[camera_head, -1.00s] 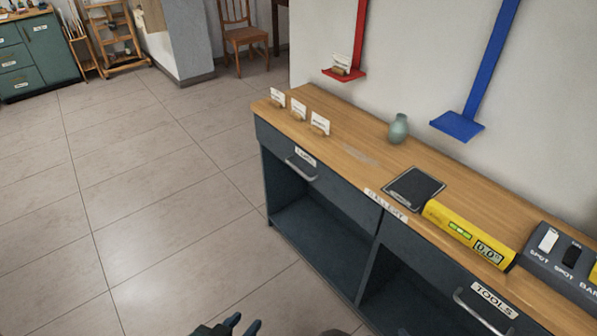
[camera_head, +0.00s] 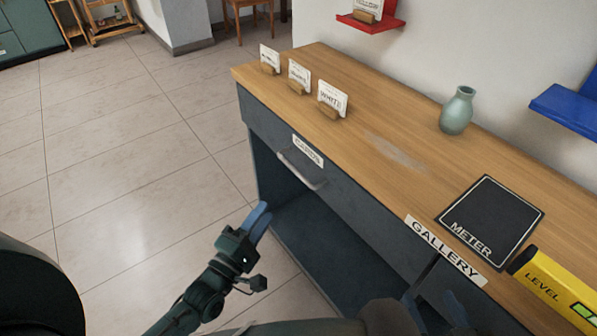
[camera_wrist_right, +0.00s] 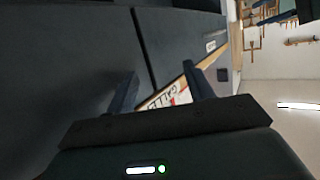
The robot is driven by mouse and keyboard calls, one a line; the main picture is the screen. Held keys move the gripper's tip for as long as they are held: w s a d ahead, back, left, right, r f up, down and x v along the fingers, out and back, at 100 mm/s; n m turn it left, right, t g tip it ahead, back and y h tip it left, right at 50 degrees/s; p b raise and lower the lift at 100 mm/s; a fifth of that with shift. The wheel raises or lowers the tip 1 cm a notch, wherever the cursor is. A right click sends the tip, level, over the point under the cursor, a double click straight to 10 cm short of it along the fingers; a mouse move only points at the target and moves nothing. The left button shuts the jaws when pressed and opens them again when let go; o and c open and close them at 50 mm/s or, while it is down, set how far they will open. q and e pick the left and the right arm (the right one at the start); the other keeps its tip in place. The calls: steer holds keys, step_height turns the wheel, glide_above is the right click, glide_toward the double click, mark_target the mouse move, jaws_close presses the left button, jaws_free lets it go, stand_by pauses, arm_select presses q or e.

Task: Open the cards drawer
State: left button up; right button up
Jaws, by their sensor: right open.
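The cards drawer (camera_head: 360,210) is a dark front under the wooden top, flush with the cabinet. Its CARDS label (camera_head: 308,151) sits above a grey bar handle (camera_head: 302,170). My left gripper (camera_head: 262,217) is in front of the cabinet, below and left of the handle and apart from it. Its blue fingers overlap in the picture, so their gap is unclear. My right gripper (camera_head: 432,308) is low by the cabinet front, partly hidden by my arm. In the right wrist view its two fingers (camera_wrist_right: 158,88) are apart and empty, with the GALLERY label (camera_wrist_right: 172,95) seen between them.
On the top stand three card holders (camera_head: 300,78), a green vase (camera_head: 457,110), a black METER pad (camera_head: 492,222) and a yellow level (camera_head: 560,285). A red shelf (camera_head: 371,22) and a blue shelf (camera_head: 570,108) are on the wall. Floor (camera_head: 130,160) left of the cabinet is clear.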

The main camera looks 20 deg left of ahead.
arm_select(q)
steer(key=b+x, duration=0.1)
steer(key=x, duration=1.1)
steer(key=shift+w, duration=0.3)
steer(key=shift+d, duration=0.1)
steer(key=shift+c, duration=0.5)
jaws_close()
